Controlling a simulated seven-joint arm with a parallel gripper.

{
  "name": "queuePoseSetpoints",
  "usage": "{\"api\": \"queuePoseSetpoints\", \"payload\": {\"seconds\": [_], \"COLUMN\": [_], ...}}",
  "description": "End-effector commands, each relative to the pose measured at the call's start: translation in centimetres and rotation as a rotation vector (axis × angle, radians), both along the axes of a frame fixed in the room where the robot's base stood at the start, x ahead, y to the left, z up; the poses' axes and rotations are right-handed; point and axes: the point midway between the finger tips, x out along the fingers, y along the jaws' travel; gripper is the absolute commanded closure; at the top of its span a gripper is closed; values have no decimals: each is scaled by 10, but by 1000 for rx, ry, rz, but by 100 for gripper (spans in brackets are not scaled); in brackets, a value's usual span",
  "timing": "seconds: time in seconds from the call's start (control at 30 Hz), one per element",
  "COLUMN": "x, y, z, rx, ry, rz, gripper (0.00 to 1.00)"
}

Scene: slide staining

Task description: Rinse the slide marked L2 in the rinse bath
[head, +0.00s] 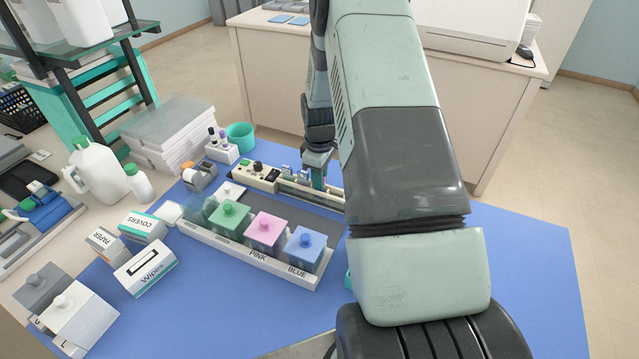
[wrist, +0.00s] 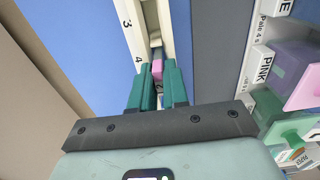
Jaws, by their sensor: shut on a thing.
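My gripper (head: 318,168) points down at the long cream rack (head: 325,198) behind the jar tray. In the wrist view its teal fingers (wrist: 158,88) are shut on a small pink-ended piece (wrist: 157,69), seemingly a slide. The piece is at the rack's channel, beside the printed 4; I cannot tell whether it is seated or lifted. Its mark is not readable, so I cannot tell if it is L2. I cannot make out a bath labelled for rinsing; my arm hides part of the table.
Green (head: 229,219), pink (head: 266,233) and blue (head: 304,248) lidded jars stand in a white tray (head: 235,256) in front of the rack. Boxes (head: 146,270), a white bottle (head: 98,172) and a teal cup (head: 240,136) stand left. The blue mat (head: 520,270) is clear at right.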

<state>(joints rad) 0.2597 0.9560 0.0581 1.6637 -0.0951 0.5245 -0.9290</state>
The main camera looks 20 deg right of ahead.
Motion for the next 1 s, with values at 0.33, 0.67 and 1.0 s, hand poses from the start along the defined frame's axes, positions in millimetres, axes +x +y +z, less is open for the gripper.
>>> {"api": "queuePoseSetpoints", "payload": {"seconds": [0.33,0.67,1.0], "x": [1,8,42], "y": [0,18,152], "z": [57,98,98], "rx": [-1,0,-1], "ry": [-4,-1,-1], "rz": [0,5,13], "gripper": [100,100,100]}}
